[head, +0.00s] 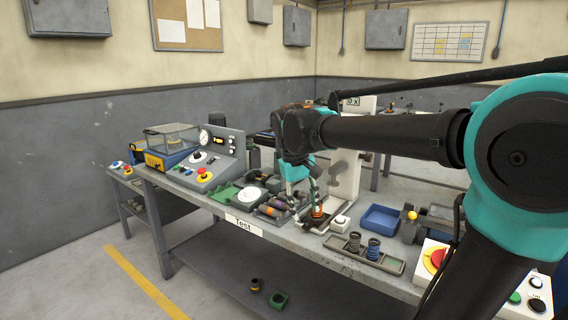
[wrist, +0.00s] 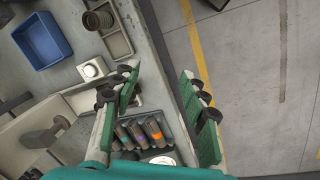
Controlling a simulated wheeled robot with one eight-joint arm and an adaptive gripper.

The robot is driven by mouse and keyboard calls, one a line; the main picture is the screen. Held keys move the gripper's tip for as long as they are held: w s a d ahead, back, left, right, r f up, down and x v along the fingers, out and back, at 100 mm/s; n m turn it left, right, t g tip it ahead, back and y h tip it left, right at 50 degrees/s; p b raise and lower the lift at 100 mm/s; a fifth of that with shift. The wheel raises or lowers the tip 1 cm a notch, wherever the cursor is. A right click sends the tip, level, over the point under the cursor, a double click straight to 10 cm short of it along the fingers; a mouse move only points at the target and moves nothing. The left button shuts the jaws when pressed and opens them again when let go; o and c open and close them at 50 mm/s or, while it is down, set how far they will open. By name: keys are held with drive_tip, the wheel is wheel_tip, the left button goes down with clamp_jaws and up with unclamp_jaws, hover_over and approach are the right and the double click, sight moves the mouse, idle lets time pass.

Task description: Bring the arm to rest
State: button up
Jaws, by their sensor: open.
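My gripper (head: 305,199) hangs fingers-down over the front of the bench in the head view, just left of the white arbor press (head: 345,172). In the wrist view my gripper (wrist: 161,80) has its two green-padded fingers wide apart with nothing between them. The bench's front edge and the floor show behind the gap. My arm reaches in from the right of the head view, bent at the teal joint. A small orange-topped part (head: 317,211) stands on a dark plate close to the fingers; whether they touch cannot be told.
A tray of several coloured cylinders (wrist: 142,132) lies near the fingers. A blue bin (head: 381,219), a tray with two spring-like parts (head: 365,250) and a button box (head: 437,259) stand to the right. A gauge panel (head: 210,158) stands left. Two small parts lie below the bench.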

drive_tip(key=s+d+f+m+t, duration=0.1)
drive_tip(key=s+d+f, duration=0.3)
drive_tip(key=f, duration=0.3)
drive_tip(key=s+d+f+m+t+y, duration=0.1)
drive_tip(key=s+d+f, duration=0.3)
drive_tip(key=f, duration=0.4)
drive_tip(key=s+d+f+m+t+y, duration=0.1)
drive_tip(key=s+d+f, duration=0.3)
drive_tip(key=f, duration=0.4)
drive_tip(key=shift+s+d+f+m, duration=0.25)
drive_tip(key=shift+s+d+m, duration=0.2)
drive_tip(key=shift+d, duration=0.25)
